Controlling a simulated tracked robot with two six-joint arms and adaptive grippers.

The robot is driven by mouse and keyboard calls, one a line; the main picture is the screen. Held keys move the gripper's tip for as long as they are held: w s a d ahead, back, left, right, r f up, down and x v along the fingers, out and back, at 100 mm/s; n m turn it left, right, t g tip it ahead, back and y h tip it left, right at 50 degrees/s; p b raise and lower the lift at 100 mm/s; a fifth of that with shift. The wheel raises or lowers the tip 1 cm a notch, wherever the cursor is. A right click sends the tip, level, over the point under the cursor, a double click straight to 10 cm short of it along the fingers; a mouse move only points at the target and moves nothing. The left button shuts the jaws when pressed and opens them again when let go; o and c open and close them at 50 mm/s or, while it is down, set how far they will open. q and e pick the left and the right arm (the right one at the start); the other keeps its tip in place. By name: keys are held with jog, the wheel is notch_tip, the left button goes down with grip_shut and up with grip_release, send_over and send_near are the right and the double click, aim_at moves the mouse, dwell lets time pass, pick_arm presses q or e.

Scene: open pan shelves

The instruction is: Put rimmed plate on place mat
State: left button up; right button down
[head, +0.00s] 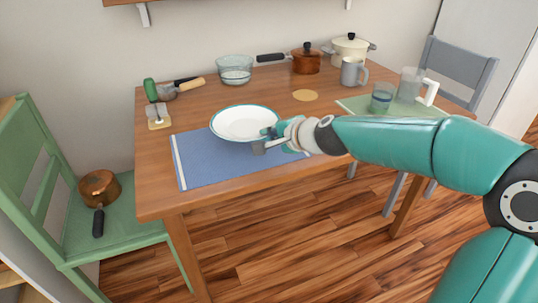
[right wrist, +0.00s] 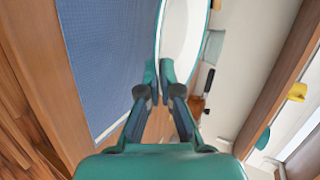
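The rimmed plate (head: 243,122) is white with a teal rim. It is over the back part of the blue place mat (head: 215,172), its far side reaching past the mat's back edge. My right gripper (head: 268,138) is at the plate's right front edge. In the right wrist view its fingertips (right wrist: 159,72) close on the rim of the plate (right wrist: 180,32), with the mat (right wrist: 100,55) to the left. The plate looks raised off the mat there, but the size of the gap is unclear. My left gripper is not in view.
A glass bowl (head: 235,72), copper saucepan (head: 305,62) and cream pot (head: 350,48) stand at the back. A grey mug (head: 352,72), drinking glass (head: 381,99) and pitcher (head: 411,86) are at the right. A spatula (head: 151,92) is at the left.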

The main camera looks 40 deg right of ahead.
aim_at(269, 156)
notch_tip(269, 156, down, 4)
jog(key=b, duration=0.3)
jog(key=shift+b, duration=0.4)
jog(key=c, duration=1.6)
grip_release()
jog(key=shift+s+r, duration=0.3)
jog(key=shift+s, duration=0.15)
jog(key=p+v, duration=0.3)
jog(key=v, duration=0.8)
